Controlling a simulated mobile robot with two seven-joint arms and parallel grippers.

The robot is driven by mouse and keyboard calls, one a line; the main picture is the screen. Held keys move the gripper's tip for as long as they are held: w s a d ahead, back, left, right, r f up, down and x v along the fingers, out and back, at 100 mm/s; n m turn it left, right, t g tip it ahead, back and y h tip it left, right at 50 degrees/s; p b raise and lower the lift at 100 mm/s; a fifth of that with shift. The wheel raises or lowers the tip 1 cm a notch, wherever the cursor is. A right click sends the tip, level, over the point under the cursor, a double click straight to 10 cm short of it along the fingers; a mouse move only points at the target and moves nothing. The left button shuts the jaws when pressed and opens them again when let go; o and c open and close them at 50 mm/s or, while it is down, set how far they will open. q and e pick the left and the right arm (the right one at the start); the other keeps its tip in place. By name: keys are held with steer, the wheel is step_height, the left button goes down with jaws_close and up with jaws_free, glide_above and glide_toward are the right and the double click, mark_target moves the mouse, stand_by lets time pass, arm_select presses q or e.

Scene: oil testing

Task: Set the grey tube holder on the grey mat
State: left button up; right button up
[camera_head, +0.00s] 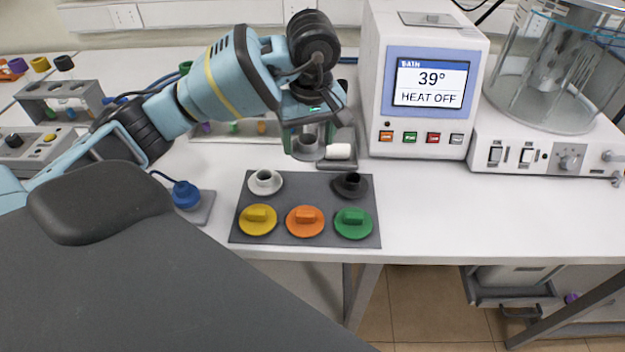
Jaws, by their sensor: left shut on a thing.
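The grey mat (309,190) lies near the table's front edge. On it, a white holder (265,181) stands at the back left and a dark grey or black one (350,184) at the back right. Yellow (258,219), orange (305,221) and green (353,222) pieces form the front row. The back middle of the mat is bare. My left gripper (313,132) is shut on the grey tube holder (309,150), which appears just behind the mat's back edge. I cannot tell whether it touches the table. My right gripper is not in view.
A white object (340,151) on a grey base sits right beside the held holder. The bath unit (426,85) stands behind right, with a glass vessel (548,75) farther right. A blue-topped device (187,195) is left of the mat. Table right of the mat is clear.

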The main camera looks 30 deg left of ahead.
arm_select(q)
step_height(320, 180, down, 5)
steer(key=shift+s+f, duration=0.1)
steer(key=shift+f, duration=2.35)
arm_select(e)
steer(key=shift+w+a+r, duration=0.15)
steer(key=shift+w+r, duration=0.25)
arm_select(q)
steer(key=o, duration=0.5)
steer(key=shift+f, duration=0.15)
steer(key=o, duration=0.5)
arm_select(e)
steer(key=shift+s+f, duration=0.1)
